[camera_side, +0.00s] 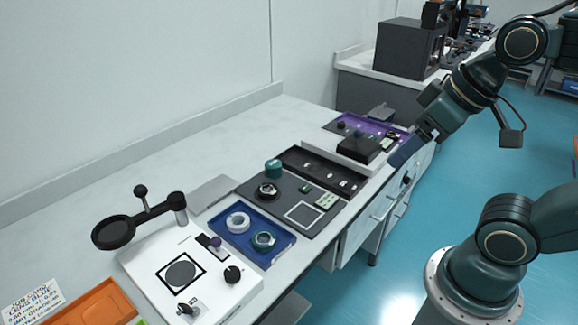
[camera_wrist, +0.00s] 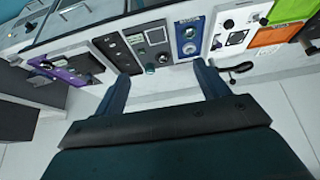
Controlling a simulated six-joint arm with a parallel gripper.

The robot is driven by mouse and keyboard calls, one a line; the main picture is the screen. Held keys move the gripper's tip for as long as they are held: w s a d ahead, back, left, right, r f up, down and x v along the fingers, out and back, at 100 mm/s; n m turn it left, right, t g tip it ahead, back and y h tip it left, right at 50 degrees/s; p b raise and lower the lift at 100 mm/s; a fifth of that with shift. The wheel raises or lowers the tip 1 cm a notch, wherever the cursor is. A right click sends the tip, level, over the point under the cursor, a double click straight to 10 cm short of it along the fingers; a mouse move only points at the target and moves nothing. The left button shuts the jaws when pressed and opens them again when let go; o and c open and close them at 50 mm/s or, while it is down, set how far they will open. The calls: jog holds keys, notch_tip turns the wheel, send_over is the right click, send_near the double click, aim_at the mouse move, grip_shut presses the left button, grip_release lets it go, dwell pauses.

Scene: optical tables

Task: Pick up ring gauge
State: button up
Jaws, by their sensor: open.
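Either could be the ring gauge; I cannot tell which. The blue tray (camera_wrist: 178,56) also shows small near the top of the wrist view, with its rings too small to make out well. My gripper (camera_side: 408,149) is at the right, over the bench's front edge, well away from the blue tray. In the wrist view my gripper (camera_wrist: 162,82) has its two blue fingers wide apart with nothing between them.
A dark grey tray (camera_side: 322,222) with small parts lies beside the blue tray. A white board (camera_side: 210,292) with a knob and a magnifier (camera_side: 115,232) on a stand are to its left. A black box (camera_side: 359,147) and purple tray (camera_side: 340,127) sit farther right, near my gripper.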

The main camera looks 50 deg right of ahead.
jog(key=n+g+y, duration=0.2)
jog(key=n+g, duration=0.1)
jog(key=n, duration=0.4)
send_over(274, 163)
jog(key=s+d, duration=0.2)
jog(key=s, duration=0.1)
notch_tip(274, 163, down, 16)
jog(key=shift+f, duration=0.15)
jog(key=shift+x, duration=4.2)
